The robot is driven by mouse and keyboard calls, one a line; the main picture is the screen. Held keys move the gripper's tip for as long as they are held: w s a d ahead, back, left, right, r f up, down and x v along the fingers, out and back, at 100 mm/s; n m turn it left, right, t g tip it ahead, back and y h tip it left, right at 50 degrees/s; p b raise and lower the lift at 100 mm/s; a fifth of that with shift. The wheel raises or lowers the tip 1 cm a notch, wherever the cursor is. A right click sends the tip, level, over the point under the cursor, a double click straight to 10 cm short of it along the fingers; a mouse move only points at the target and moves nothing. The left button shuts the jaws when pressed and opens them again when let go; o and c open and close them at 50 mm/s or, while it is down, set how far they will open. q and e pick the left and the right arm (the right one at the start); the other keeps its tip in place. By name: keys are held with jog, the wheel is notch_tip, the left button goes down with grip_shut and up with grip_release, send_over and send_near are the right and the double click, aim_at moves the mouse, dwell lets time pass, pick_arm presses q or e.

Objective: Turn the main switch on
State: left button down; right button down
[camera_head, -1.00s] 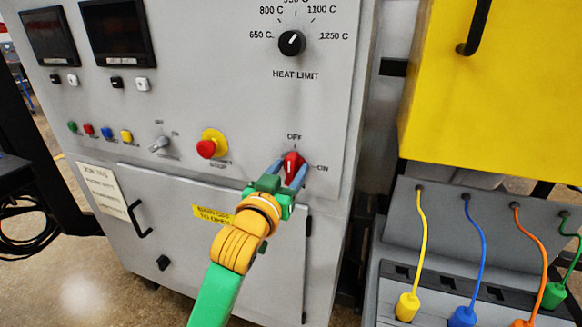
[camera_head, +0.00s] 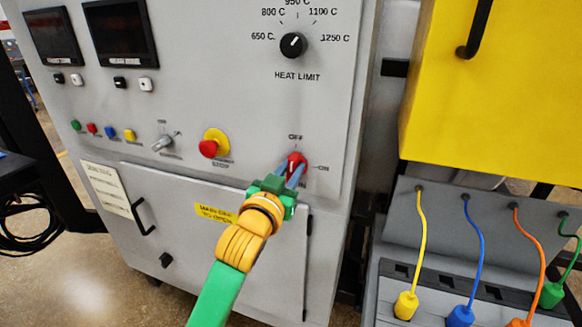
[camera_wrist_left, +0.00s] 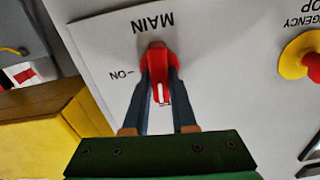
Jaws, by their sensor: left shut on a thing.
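The main switch (camera_head: 297,160) is a red knob low on the right side of the grey furnace panel, with OFF above it and ON to its right. It also shows in the left wrist view (camera_wrist_left: 157,60), below the upside-down word MAIN. Its white mark points down there, away from MAIN and not at ON, which fits the OFF side. My left gripper (camera_head: 294,172) is shut on the switch, one blue-grey finger on each side. The OFF label is hidden in the left wrist view. My right gripper is not in view.
The red emergency stop (camera_head: 209,148) on its yellow collar is left of the switch. The black heat limit dial (camera_head: 293,45) is above. A yellow box (camera_head: 490,100) and colored cables with plugs are at the right. A door handle (camera_head: 142,217) sticks out lower left.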

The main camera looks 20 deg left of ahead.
pick_arm(q)
jog(key=m+p, duration=0.2)
jog(key=m, duration=0.1)
jog(key=shift+d+r+p, duration=0.1)
jog(key=shift+r+p, duration=0.1)
jog(key=shift+p, duration=0.15)
jog(key=m+p, duration=0.3)
jog(key=m, duration=0.1)
jog(key=shift+d+f+m, duration=0.1)
jog(key=shift+d+m, duration=0.05)
jog(key=shift+m, duration=0.25)
jog(key=m+p, duration=0.2)
jog(key=m, duration=0.2)
jog(key=shift+f, duration=0.15)
jog(key=shift+d+f+m+p, duration=0.15)
jog(key=shift+m+p, duration=0.4)
jog(key=shift+m, duration=0.65)
jog(key=shift+a+f+m+p, duration=0.15)
jog(key=shift+m+p, duration=0.35)
jog(key=shift+m, duration=0.7)
jog(key=shift+d, duration=0.1)
jog(key=c, duration=0.7)
grip_release()
